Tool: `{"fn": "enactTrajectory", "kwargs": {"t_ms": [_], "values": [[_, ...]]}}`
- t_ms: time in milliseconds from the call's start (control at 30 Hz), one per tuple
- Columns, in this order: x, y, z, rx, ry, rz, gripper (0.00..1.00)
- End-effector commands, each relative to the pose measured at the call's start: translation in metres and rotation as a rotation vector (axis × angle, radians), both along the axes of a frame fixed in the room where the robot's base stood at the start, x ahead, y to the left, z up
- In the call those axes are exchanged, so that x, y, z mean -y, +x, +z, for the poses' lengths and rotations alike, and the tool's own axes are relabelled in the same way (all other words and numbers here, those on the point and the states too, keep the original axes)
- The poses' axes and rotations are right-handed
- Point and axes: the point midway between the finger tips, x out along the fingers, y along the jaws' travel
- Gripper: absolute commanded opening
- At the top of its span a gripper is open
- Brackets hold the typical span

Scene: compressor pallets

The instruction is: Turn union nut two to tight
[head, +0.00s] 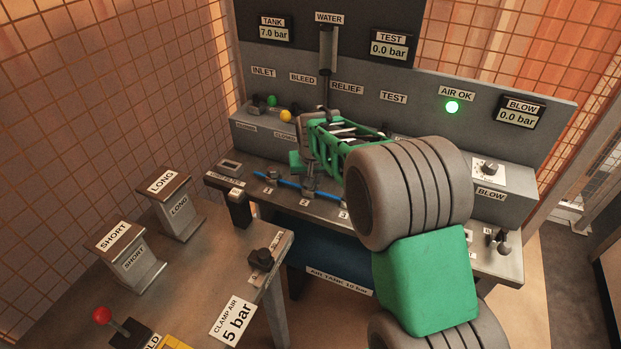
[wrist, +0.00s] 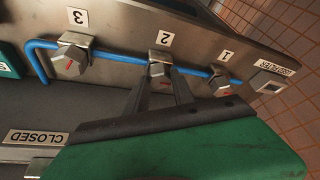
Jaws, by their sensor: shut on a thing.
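Union nut two (wrist: 160,70) is a grey metal nut on the blue pipe under the label 2, in the middle of the wrist view. My gripper (wrist: 166,85) is shut on it, with both dark fingers reaching up to the nut. A red mark shows between the fingers. Union nut three (wrist: 72,60) is to the left with a red line on its face, and union nut one (wrist: 219,80) is to the right, also with a red mark. In the head view my gripper (head: 309,183) reaches down to the pipe above label 2, and my arm hides part of the bench.
The blue pipe (wrist: 112,56) runs along the bench front. Yellow (head: 286,116) and green (head: 272,101) knobs stand behind. The tank display (head: 275,29) reads 7.0 bar and the test display (head: 389,46) 0.0 bar. SHORT (head: 131,260) and LONG (head: 172,207) blocks stand left.

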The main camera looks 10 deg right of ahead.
Motion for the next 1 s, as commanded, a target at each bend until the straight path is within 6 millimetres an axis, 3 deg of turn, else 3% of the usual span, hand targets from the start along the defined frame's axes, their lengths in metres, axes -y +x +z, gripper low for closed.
{"fn": "enactTrajectory", "kwargs": {"t_ms": [33,67,300,633,1000], "values": [[0.000,0.000,0.000,0.000,0.000,0.000,0.00],[0.000,0.000,0.000,0.000,0.000,0.000,0.31],[0.000,0.000,0.000,0.000,0.000,0.001,0.51],[0.000,-0.002,0.006,0.003,0.000,0.001,0.52],[-0.003,-0.027,0.067,0.003,0.000,0.001,0.52]]}}
